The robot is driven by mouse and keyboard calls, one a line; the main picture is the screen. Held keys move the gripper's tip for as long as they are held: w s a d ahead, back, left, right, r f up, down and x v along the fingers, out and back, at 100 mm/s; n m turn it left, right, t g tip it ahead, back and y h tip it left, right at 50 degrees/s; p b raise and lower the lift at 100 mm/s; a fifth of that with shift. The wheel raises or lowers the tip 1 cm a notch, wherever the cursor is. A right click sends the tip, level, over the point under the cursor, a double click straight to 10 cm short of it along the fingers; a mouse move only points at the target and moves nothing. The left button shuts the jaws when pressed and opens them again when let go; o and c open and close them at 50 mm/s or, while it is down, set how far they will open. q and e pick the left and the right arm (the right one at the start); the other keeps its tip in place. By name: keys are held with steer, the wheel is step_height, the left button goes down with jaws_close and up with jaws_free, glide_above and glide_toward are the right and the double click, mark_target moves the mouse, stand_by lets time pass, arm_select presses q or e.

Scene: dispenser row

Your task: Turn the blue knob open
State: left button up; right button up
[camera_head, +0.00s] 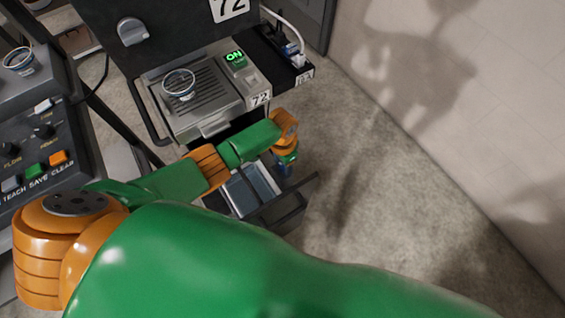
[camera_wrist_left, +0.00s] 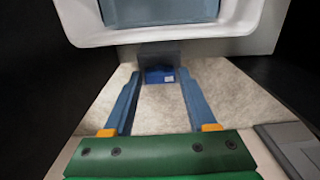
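My left gripper (camera_head: 286,167) hangs at the end of the green and orange arm, below and in front of the dispenser; it is small and partly hidden in the head view. In the left wrist view my left gripper (camera_wrist_left: 157,82) has its two blue fingers spread apart. A small dark blue block (camera_wrist_left: 158,75) with a white label shows between and beyond the fingertips, with no clear contact. I cannot tell whether this block is the blue knob. No blue knob is clear in the head view. My right gripper is not in view.
The dispenser's tray (camera_head: 206,96) holds a cup (camera_head: 180,84) beside a green lit ON display (camera_head: 235,58). A grey knob (camera_head: 131,31) sits on its front. A black strip (camera_head: 284,58) with plugs is to the right. Open floor (camera_head: 390,190) lies right, up to a wall.

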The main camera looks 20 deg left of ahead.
mark_target(282, 167)
arm_select(q)
steer(key=shift+o, duration=0.9)
steer(key=shift+r, duration=0.1)
step_height(282, 167, up, 6)
steer(key=p, duration=0.2)
steer(key=shift+r+p, duration=0.1)
steer(key=shift+p, duration=0.2)
steer(key=shift+r, duration=0.4)
